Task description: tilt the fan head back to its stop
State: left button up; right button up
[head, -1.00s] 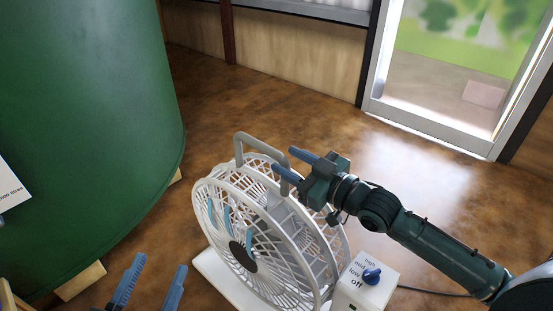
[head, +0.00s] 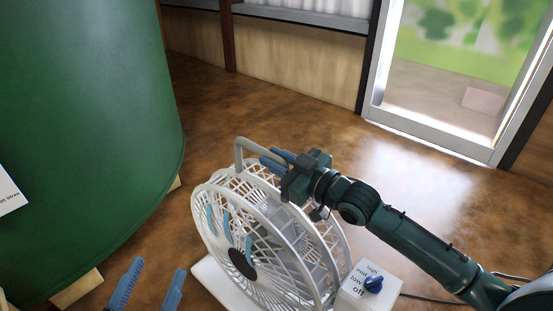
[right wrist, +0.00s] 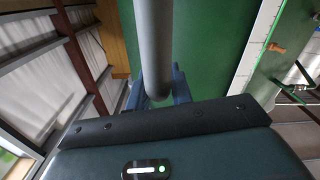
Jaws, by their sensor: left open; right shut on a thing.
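A white fan with a round grille head (head: 215,205) stands on a flat white base (head: 212,279). Its face, with a dark hub (head: 242,262) and blue ribbons, points to the lower left. A grey loop handle (head: 239,150) rises from the top of the head. My right gripper (head: 274,160) is shut on this handle, with its blue fingers at the right part of the loop. In the right wrist view the grey handle bar (right wrist: 153,45) runs between the fingers. My left gripper (head: 148,290) is open and empty at the bottom, left of the fan.
A white control box (head: 352,292) with a blue knob (head: 374,284) sits right of the fan, its cord running right. A large green tank (head: 80,120) on wooden blocks fills the left. Brown floor behind is clear to the glass door (head: 450,90).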

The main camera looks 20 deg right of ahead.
grip_shut()
jog(key=shift+d, duration=0.1)
jog(key=shift+w+d, duration=0.25)
jog(key=shift+d, duration=0.05)
pick_arm(q)
jog(key=b, duration=0.1)
jog(key=r+h+b, duration=0.1)
jog(key=b, duration=0.1)
jog(key=shift+w+r+m+t, duration=0.2)
jog(key=shift+r+m+t, duration=0.1)
jog(key=shift+m+t, duration=0.1)
pick_arm(e)
jog(key=w+d+f+m, duration=0.2)
jog(key=w+d, duration=0.2)
jog(key=d, duration=0.3)
jog(key=w+d+f+m, duration=0.2)
jog(key=w+d, duration=0.3)
jog(key=d, duration=0.2)
jog(key=shift+d+f+m, duration=0.15)
jog(key=shift+f+m, duration=0.15)
jog(key=shift+f, duration=0.1)
